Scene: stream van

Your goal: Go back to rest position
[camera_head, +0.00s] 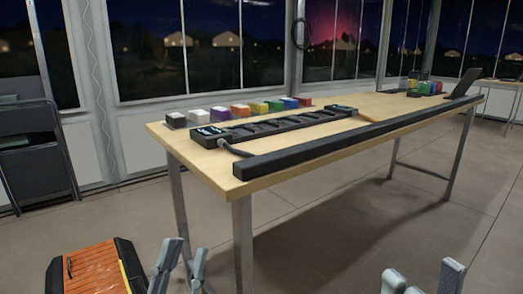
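My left gripper (184,262) shows at the bottom edge, left of centre. Its two grey fingers stand apart with nothing between them. My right gripper (422,278) shows at the bottom right, its fingers also apart and empty. Both are in front of the long wooden table (215,169) and apart from it. The lower parts of both grippers are cut off by the frame.
On the table lie a long black bar (340,138), a black slotted tray (270,127) and a row of coloured blocks (239,111). An orange and black case (97,271) is at lower left. A dark folding chair (35,155) stands left. The floor before the table is clear.

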